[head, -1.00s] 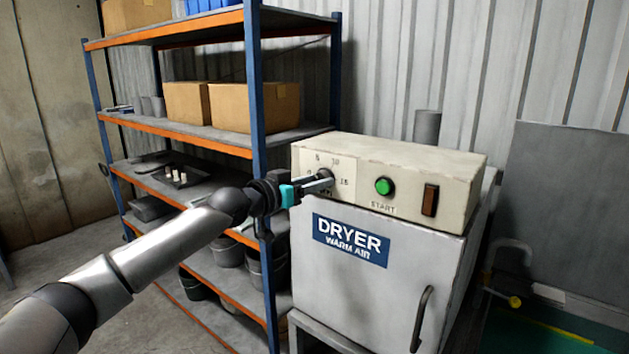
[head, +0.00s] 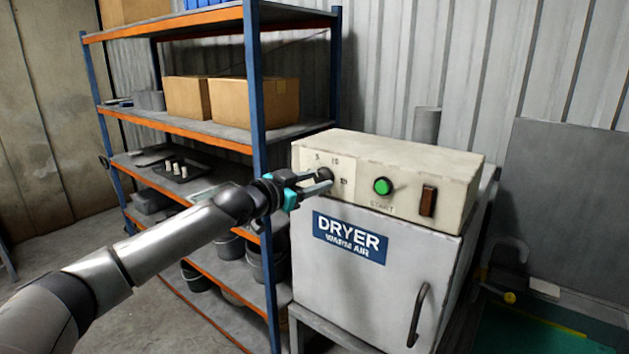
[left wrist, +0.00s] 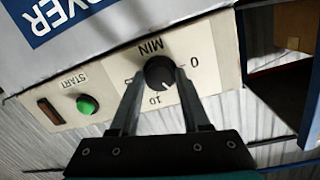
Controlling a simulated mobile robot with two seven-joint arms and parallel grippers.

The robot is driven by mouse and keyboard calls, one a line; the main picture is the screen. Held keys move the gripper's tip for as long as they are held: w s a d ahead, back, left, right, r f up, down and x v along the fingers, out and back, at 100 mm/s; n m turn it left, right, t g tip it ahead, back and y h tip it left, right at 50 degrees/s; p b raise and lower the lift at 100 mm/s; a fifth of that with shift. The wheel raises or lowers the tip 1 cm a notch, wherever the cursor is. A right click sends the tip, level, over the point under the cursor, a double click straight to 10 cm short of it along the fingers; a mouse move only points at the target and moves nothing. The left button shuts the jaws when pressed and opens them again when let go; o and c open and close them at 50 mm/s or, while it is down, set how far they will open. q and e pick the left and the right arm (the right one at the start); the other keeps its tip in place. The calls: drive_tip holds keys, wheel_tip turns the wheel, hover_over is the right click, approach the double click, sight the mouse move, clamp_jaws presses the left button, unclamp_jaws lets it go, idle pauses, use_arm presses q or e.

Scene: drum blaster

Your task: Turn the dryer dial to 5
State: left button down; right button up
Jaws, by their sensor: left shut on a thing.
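The dryer dial (left wrist: 160,72) is a round black knob on a pale panel (head: 349,202) at the left end of the dryer's control box (head: 400,160). In the left wrist view it sits between the two fingers of my left gripper (left wrist: 159,77), which is shut on it. A pale mark shows at the dial's edge close to the 10; its exact reading is unclear. The 0 and MIN show, while a finger covers the 5 and another partly covers the 15. In the head view my left gripper (head: 322,180) reaches the dial from the left and partly hides it.
A green START button (head: 382,186) and a brown switch (head: 428,201) are right of the dial. The dryer door (head: 345,285) with its handle (head: 418,315) is below. A shelf rack (head: 258,100) with boxes stands close behind my left arm.

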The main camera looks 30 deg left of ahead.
use_arm(q)
drive_tip(key=shift+r, duration=0.15)
drive_tip(key=shift+c, duration=1.8)
unclamp_jaws()
drive_tip(key=shift+s+f, duration=0.1)
drive_tip(key=shift+f, duration=0.1)
drive_tip(key=shift+s+a+b, duration=0.2)
drive_tip(key=shift+s+b, duration=0.1)
drive_tip(key=shift+s, duration=0.65)
drive_tip(key=s+a+r+p, duration=0.1)
drive_tip(key=s, duration=1.2)
drive_tip(key=shift+a+r, duration=0.35)
drive_tip(key=shift+r, duration=0.05)
